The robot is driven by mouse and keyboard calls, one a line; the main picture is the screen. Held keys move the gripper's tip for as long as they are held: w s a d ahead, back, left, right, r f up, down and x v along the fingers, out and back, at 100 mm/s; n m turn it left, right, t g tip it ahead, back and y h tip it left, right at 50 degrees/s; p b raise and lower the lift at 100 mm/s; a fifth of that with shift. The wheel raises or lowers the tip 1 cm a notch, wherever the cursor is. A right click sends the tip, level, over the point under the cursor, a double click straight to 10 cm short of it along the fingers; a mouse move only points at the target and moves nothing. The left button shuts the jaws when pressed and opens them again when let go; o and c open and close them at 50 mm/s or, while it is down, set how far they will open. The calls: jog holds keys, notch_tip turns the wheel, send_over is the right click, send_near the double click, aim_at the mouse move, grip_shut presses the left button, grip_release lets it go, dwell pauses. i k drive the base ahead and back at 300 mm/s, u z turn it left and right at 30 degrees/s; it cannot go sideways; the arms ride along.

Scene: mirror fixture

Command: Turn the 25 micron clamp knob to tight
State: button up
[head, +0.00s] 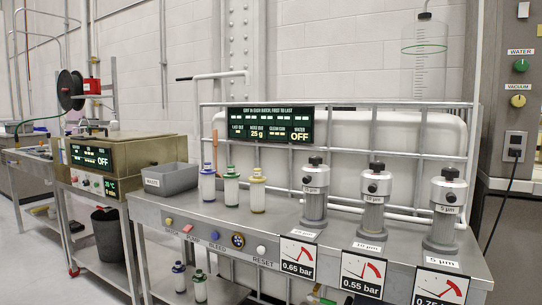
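Three upright grey filter housings with pale caps stand in a row on the right of the steel bench. The left housing (313,208) has a label that ends in "5 µm" and looks like the 25 micron one, though its first digit is hard to read. A black knob (316,160) sits on top of its cap. The middle housing (372,218) reads 10 µm. The right housing (442,228) appears to read 5 µm. Whether any knob is tight or loose cannot be told. My gripper is not in view.
Pressure gauge cards (298,258) hang along the bench's front edge below the housings. Several white bottles (231,187) and a grey bin (170,179) stand to the left. A white pipe rack (375,105) and a dark display (270,124) are behind. Buttons (238,240) line the left front.

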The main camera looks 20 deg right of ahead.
aim_at(316, 160)
jog(key=u, duration=0.15)
jog(key=i, duration=0.85)
jog(key=z, duration=0.1)
